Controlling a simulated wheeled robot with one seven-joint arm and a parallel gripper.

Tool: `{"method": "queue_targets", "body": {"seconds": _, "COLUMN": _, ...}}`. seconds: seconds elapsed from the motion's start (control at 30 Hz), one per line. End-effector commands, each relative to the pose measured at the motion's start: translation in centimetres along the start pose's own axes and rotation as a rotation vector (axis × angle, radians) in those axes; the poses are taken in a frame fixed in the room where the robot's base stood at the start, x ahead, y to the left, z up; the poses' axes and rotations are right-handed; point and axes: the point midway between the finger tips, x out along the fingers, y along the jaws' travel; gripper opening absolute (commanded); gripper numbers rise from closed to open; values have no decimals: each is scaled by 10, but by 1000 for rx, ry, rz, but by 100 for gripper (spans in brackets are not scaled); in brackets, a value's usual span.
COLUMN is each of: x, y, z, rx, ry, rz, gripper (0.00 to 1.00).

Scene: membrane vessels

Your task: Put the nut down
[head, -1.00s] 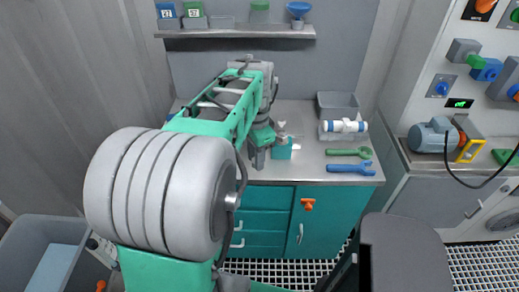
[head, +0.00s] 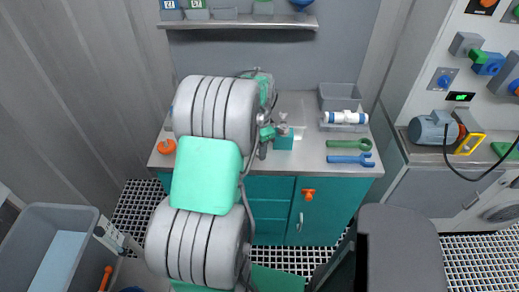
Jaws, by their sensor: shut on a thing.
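My gripper (head: 263,150) is over the steel worktop (head: 312,170), mostly hidden behind my own arm. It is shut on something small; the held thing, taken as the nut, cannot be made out. Just right of the gripper stands a small teal block (head: 284,141) with a grey metal fitting (head: 282,128) at its top. Whether the gripper touches either cannot be told. An orange round part (head: 166,146) lies on the worktop's left end.
A green wrench (head: 349,144) and a blue wrench (head: 350,159) lie at the worktop's right. Behind them are a white cylinder with blue bands (head: 345,118) and a grey bin (head: 340,97). A shelf (head: 240,23) hangs above. The worktop's front middle is clear.

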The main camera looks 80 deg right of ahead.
Motion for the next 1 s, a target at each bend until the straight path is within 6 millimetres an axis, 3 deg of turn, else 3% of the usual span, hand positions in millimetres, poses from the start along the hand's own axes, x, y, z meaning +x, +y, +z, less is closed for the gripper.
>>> {"method": "queue_targets", "body": {"seconds": 0.07, "x": 4, "y": 0, "z": 0, "rx": 0, "ry": 0, "rz": 0, "gripper": 0}}
{"method": "queue_targets", "body": {"seconds": 0.1, "x": 3, "y": 0, "z": 0, "rx": 0, "ry": 0, "rz": 0, "gripper": 30}}
{"method": "queue_targets", "body": {"seconds": 0.33, "x": 2, "y": 0, "z": 0, "rx": 0, "ry": 0, "rz": 0, "gripper": 48}}
{"method": "queue_targets", "body": {"seconds": 0.67, "x": -5, "y": 0, "z": 0, "rx": 0, "ry": 1, "rz": -1, "gripper": 48}}
{"method": "queue_targets", "body": {"seconds": 0.77, "x": -22, "y": -1, "z": -1, "rx": 0, "ry": 3, "rz": -4, "gripper": 48}}
{"method": "queue_targets", "body": {"seconds": 1.0, "x": -84, "y": -1, "z": 0, "rx": 0, "ry": 2, "rz": -3, "gripper": 48}}
